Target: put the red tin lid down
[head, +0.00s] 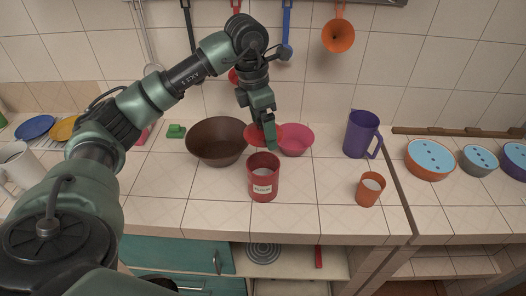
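The red tin (263,182) stands upright on the tiled counter, open at the top, with a pale label on its front. The red lid (256,133) is off the tin, behind it, between the brown bowl and the pink bowl. My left gripper (269,140) comes down from above just behind the tin, with its fingers at the lid. It appears shut on the lid, which overlaps the bowls in this view. Whether the lid touches anything below it is hard to tell. My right gripper is not in view.
A brown bowl (216,143) stands left of the lid and a pink bowl (297,140) right of it. A purple pitcher (361,135) and an orange cup (369,190) stand further right. The counter is clear left of the tin and between tin and cup.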

